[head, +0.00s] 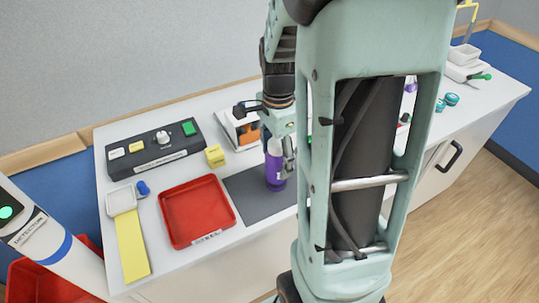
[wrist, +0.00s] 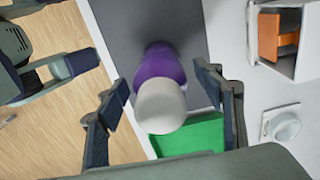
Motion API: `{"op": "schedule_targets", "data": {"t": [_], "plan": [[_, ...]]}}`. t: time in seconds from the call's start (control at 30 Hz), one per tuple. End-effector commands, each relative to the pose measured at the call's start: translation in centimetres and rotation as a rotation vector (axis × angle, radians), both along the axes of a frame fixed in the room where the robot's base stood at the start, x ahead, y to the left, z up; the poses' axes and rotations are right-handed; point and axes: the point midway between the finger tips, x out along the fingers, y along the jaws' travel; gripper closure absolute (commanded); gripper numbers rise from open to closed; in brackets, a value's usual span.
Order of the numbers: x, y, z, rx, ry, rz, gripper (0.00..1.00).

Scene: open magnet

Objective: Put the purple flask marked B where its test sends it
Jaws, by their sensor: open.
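The purple flask (head: 275,176) with a white cap stands on the dark grey mat (head: 246,194). A white mark shows on its side, but I cannot read the letter. In the wrist view the flask (wrist: 160,68) is seen from above, its white cap toward me. My gripper (wrist: 165,84) is open, with one finger on each side of the flask and a gap on both sides. In the head view my gripper (head: 279,148) is at the flask's upper part, and my arm hides what lies to the right.
A red tray (head: 175,241) lies left of the mat; a green tray (wrist: 190,137) borders it in the wrist view. A grey button panel (head: 153,158), a yellow block (head: 215,156) and a white holder with an orange part (wrist: 279,35) stand nearby. Teal lids (head: 447,99) lie far right.

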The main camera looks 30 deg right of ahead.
Motion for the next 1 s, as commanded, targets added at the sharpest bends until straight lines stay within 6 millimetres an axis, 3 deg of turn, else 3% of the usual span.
{"op": "schedule_targets", "data": {"t": [0.1,0.33,0.8,0.87,1.0], "plan": [[-0.01,0.01,-0.94,0.000,0.001,0.001,0.38],[0.01,0.00,-1.03,0.000,-0.001,0.001,0.38],[0.02,-0.01,-1.00,0.000,-0.001,0.001,0.90],[0.05,-0.02,-0.96,-0.001,-0.002,0.001,0.95],[0.05,-0.02,-0.95,-0.001,-0.002,0.001,0.95]]}}
